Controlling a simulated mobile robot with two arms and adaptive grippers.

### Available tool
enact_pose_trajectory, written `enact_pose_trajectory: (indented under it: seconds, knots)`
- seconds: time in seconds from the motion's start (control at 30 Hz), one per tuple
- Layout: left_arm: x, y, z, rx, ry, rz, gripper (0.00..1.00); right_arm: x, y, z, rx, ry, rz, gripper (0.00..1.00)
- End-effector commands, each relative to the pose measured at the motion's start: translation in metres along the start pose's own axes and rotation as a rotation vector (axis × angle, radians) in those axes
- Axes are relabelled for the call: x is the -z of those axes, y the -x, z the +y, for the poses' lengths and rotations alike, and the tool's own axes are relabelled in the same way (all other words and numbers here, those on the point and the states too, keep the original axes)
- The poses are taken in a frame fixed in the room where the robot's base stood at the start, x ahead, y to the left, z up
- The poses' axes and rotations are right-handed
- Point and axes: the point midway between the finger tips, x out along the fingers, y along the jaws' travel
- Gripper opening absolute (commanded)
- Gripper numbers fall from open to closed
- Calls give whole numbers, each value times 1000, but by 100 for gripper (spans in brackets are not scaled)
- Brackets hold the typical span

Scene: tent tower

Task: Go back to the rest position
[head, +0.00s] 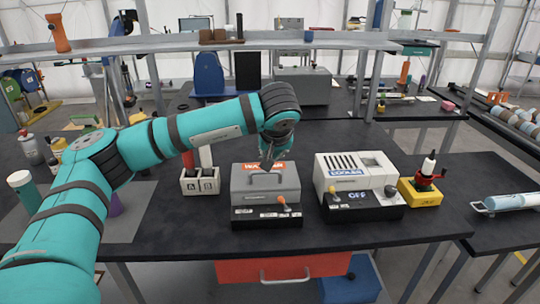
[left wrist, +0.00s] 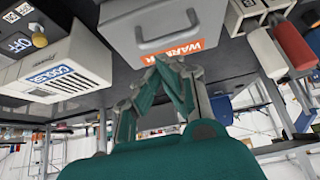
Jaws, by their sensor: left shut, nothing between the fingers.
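My left arm reaches in from the left in the head view. Its gripper (head: 268,160) is above the back of the grey warmer box (head: 265,195), near the orange "WARMER" label. In the left wrist view, the gripper (left wrist: 165,65) is shut and empty, with its fingertips close to the warmer (left wrist: 165,35); I cannot tell whether they touch it. My right gripper is not in view.
The white cooler (head: 350,170) stands right of the warmer. A white A/B holder (head: 200,182) stands left, and a yellow block (head: 420,193) with a bottle stands right. A shelf (head: 330,42) spans the back. The dark tabletop's front (head: 180,232) is clear.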

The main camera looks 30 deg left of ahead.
Motion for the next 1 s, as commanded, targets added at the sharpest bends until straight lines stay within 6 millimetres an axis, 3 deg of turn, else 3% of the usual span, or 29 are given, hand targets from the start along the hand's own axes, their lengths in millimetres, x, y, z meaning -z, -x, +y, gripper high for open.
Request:
enact_pose_trajectory:
  seconds: [0.03,0.3,0.67,0.77,0.87,1.0]
  knots:
    - [-21,-4,-1,2,-10,-5,0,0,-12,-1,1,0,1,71]
    - [-67,23,0,3,-8,-4,0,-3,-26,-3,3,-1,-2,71]
    - [-84,34,0,3,-5,-8,0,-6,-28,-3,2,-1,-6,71]
    - [-96,32,11,-38,-5,-44,0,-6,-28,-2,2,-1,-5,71]
    - [-131,28,39,-147,4,-150,0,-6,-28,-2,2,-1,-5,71]
    - [-211,44,97,-386,71,-431,0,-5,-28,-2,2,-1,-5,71]
